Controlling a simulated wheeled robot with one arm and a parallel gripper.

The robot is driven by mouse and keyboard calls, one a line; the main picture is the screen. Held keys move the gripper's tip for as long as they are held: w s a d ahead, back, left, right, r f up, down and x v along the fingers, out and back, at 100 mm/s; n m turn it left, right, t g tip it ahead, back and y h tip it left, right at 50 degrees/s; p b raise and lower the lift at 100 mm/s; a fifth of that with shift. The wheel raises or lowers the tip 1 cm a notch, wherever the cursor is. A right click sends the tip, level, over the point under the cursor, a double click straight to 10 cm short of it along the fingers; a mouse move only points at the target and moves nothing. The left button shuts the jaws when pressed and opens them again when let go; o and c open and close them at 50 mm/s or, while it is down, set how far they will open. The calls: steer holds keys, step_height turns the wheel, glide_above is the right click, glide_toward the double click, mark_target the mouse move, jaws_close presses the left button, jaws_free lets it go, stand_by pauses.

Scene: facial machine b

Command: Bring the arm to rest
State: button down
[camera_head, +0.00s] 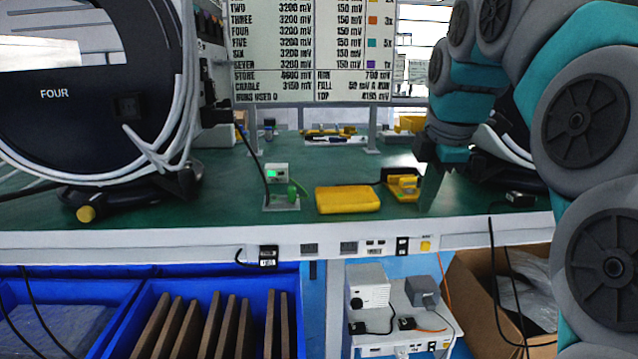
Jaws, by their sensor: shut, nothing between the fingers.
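My arm (590,125) comes in at the right edge, bends over at the top and hangs down over the right part of the green workbench. My gripper (428,202) points downward at its end, shut and empty. It appears just right of a yellow device (404,186) in a dark tray. I cannot tell whether the fingertips touch the bench top. Part of the bench behind the arm is hidden.
The green bench top (240,221) carries a yellow case (348,200), a small meter with a green display (277,172) and a large black machine marked FOUR (80,93). A printed board (312,50) stands behind. Below are blue bins (130,305) and a cardboard box (475,290).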

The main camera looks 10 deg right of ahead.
steer(key=s+a+f+m+g, duration=0.3)
steer(key=s+a+f+m, duration=0.2)
steer(key=s+f, duration=0.9)
steer(key=s+a+f+m+g+p, duration=0.1)
steer(key=s+a+f+m+g, duration=0.2)
steer(key=s+f+m, duration=0.9)
steer(key=s+a+f, duration=0.2)
steer(key=shift+s, duration=0.35)
